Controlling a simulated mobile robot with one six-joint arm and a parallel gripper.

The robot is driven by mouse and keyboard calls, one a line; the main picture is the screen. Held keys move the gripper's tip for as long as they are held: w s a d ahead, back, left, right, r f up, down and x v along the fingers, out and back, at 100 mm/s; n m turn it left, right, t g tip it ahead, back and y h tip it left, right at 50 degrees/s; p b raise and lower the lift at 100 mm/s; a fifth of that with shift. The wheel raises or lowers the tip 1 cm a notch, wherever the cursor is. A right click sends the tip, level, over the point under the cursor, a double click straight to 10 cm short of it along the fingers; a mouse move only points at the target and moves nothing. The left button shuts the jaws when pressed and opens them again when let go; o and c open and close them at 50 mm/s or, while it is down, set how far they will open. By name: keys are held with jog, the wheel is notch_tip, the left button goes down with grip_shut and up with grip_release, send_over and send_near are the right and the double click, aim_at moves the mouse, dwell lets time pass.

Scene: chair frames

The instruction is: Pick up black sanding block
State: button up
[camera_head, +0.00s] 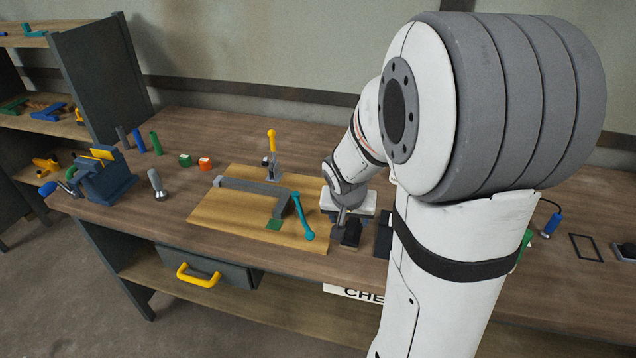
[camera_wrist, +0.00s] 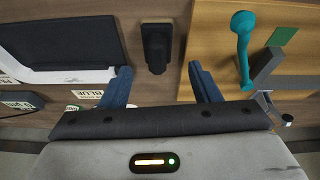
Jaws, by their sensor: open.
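The black sanding block (camera_wrist: 157,48) lies on the brown wooden bench, just off the edge of the light wooden board. In the wrist view it sits ahead of my gripper (camera_wrist: 159,72), in line with the gap between the two blue-grey fingers. My gripper is open and nothing is between its fingers. In the head view the block (camera_head: 351,232) shows beside my gripper (camera_head: 341,225), low over the bench front. My gripper hides part of that spot, so I cannot tell the exact height there.
The light board (camera_head: 230,230) holds a grey angled frame (camera_head: 250,189), a teal-handled piece (camera_head: 303,217) and a yellow-handled clamp (camera_head: 272,145). A dark pad in a white tray (camera_wrist: 65,40) lies left in the wrist view. A blue vise (camera_head: 105,178) stands at the bench's left.

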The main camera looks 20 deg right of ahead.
aim_at(353, 224)
jog(key=shift+m, duration=0.4)
jog(key=x, duration=0.3)
jog(key=b+x, duration=0.1)
jog(key=x, duration=0.3)
jog(key=w+d+x, duration=0.1)
jog(key=x, duration=0.3)
jog(key=shift+d+r, duration=0.15)
jog(key=shift+r, duration=0.2)
jog(key=shift+c, duration=0.4)
jog(key=c, duration=0.8)
